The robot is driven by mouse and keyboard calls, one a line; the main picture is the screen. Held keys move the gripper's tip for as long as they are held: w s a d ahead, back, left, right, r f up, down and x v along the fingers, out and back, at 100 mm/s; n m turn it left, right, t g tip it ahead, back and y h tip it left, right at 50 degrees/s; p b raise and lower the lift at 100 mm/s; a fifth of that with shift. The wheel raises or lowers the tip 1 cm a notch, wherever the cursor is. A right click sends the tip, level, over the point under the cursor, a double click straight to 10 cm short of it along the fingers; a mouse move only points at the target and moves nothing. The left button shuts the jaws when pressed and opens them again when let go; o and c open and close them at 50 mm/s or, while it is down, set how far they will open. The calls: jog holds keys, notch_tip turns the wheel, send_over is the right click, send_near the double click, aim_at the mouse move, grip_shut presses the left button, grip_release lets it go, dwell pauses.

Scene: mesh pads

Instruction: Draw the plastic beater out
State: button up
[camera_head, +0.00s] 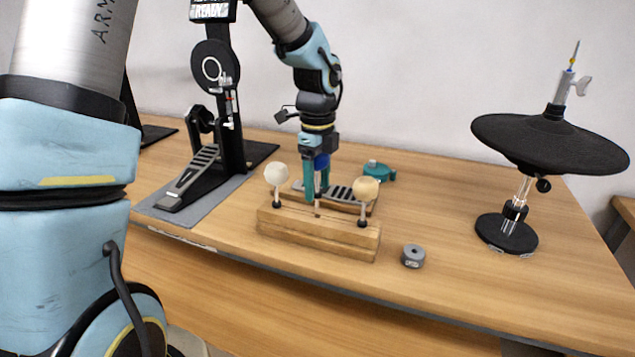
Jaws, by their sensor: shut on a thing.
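A wooden block (300,232) on the table holds a white round-headed beater (276,173) at its left and a tan round-headed beater (366,189) at its right, both upright. My gripper (317,195) points down over the middle of the block, between these two. It is shut on a blue-headed beater (321,162), which looks like the plastic one; the fingers partly hide it. Its thin shaft runs down to the block's top between the fingers. I cannot tell how deep the shaft sits in the block.
A bass drum pedal (190,180) stands on a grey mat at the left. Behind the block lie a dark ridged footplate (345,193) and a teal round part (376,171). A grey ring-shaped weight (413,256) is right of the block. A black hi-hat pad stand (550,141) stands far right.

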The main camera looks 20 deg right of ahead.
aim_at(318, 169)
notch_tip(318, 169, up, 3)
jog(key=p, duration=0.3)
dwell(0.4)
